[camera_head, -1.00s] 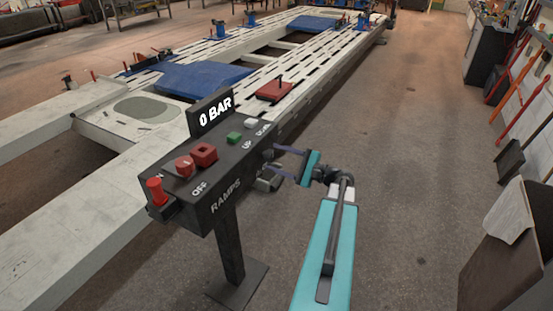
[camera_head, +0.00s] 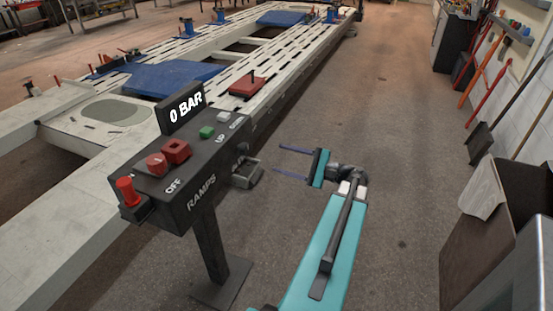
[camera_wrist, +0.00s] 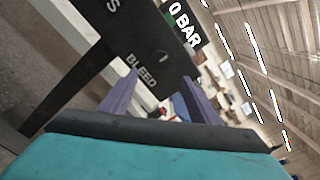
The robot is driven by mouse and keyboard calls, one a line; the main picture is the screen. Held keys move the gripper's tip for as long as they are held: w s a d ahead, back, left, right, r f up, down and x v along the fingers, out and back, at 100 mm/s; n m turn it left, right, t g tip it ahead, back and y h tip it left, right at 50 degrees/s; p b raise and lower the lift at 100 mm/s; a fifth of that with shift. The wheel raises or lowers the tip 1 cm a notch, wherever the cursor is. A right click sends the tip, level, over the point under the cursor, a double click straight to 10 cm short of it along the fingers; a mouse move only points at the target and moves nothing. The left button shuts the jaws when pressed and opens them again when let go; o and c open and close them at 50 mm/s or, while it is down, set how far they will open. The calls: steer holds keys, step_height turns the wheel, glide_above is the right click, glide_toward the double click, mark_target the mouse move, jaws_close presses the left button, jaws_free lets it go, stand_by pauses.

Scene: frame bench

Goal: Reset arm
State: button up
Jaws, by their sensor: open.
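My gripper (camera_head: 293,163) is open and empty in the head view, to the right of the black control box (camera_head: 200,170). Its two purple fingers point left toward the box, with a clear gap between them and it. My teal arm reaches up from the bottom of the picture. In the wrist view, the fingers of my gripper (camera_wrist: 160,98) are spread apart. The black box side (camera_wrist: 135,45) with the word BLEED lies beyond them. Nothing is between the fingers.
The box stands on a post with a foot plate (camera_head: 222,283); its display (camera_head: 181,111) reads 0 BAR. The slotted frame bench (camera_head: 222,70) is behind. Open floor (camera_head: 385,130) lies between.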

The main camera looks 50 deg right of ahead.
steer(key=shift+s, duration=0.4)
stand_by(0.3)
steer(key=w+a+f+n+g+y, duration=0.2)
steer(key=w+a+f+n+g, duration=0.3)
steer(key=a+f, duration=0.55)
steer(key=w+a+f+g+y, duration=0.25)
steer(key=w+a+f, duration=0.35)
steer(key=a+f, duration=0.4)
steer(key=s+a+f+n+g, duration=0.2)
steer(key=a+f+n+g, duration=0.15)
steer(key=a+f, duration=0.4)
steer(key=s+a+f+n+g, duration=0.1)
steer(key=a+f+n+g, duration=0.3)
steer(key=a, duration=0.7)
steer(key=s+a+f+n+g+h, duration=0.4)
steer(key=s+a+f+n, duration=0.1)
steer(key=s, duration=0.4)
steer(key=s+a+f+n+g+h, duration=0.3)
steer(key=s+a+f+n+h, duration=0.2)
steer(key=s+f+n, duration=0.2)
step_height(320, 180, down, 3)
steer(key=shift+s+a+r+g, duration=0.1)
steer(key=shift+s+a+g, duration=0.25)
steer(key=shift+s, duration=0.7)
